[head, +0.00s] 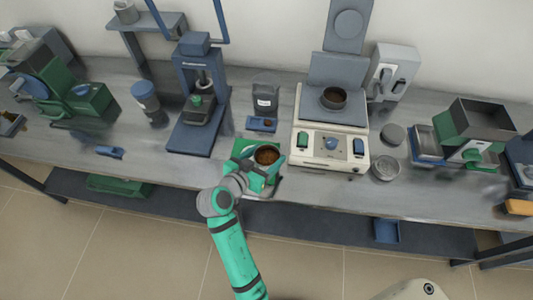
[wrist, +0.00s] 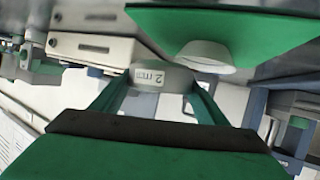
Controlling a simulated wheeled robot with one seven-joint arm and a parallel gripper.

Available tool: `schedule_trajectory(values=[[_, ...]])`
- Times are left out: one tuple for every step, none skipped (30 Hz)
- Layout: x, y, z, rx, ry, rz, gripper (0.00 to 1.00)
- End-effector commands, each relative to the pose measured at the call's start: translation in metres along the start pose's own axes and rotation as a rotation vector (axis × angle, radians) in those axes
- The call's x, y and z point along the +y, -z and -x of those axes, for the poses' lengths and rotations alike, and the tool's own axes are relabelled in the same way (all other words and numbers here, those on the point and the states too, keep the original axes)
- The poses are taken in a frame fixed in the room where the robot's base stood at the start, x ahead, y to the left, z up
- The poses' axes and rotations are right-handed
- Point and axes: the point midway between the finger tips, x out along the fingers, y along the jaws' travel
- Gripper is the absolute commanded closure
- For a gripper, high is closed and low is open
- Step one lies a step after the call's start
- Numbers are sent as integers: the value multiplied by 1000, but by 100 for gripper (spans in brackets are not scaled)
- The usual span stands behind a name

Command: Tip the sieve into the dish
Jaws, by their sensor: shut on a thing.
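The sieve (wrist: 158,76) is a pale round ring marked "2 mm", held between the two fingers of my gripper (wrist: 160,100) in the wrist view. In the head view the sieve (head: 267,155) shows as a round rim with brown material inside, at my gripper (head: 269,163) over the front of the bench. A white dish (wrist: 206,54) sits against a green mat (wrist: 250,28) in the wrist view, close to the sieve and apart from it in the picture. The mat (head: 243,147) also shows in the head view; there I cannot make out the dish, which seems hidden behind the sieve and arm.
A cream balance (head: 330,138) with a dark pot (head: 333,98) stands right of my gripper. A blue press (head: 197,100) stands to the left. A small blue tray (head: 262,124) is just behind. A round grey tin (head: 385,168) lies further right.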

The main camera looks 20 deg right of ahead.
Motion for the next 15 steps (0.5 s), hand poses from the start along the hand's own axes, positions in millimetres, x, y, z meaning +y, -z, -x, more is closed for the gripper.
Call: schedule_trajectory(values=[[-1,3,1,1,-14,37,74],[0,2,1,1,-13,32,74],[0,2,1,1,-12,31,74],[0,2,1,1,-12,31,74],[0,2,1,1,-12,30,74],[0,2,1,1,-12,30,74],[0,2,1,1,-13,33,74],[-1,3,1,1,-15,39,74],[-1,4,2,2,-21,53,74],[-2,5,2,2,-26,68,74],[-2,6,3,2,-33,83,74],[-2,6,4,2,-43,105,74],[-2,7,4,2,-49,119,74],[-2,8,5,2,-54,133,74],[-2,8,5,2,-59,145,74]])
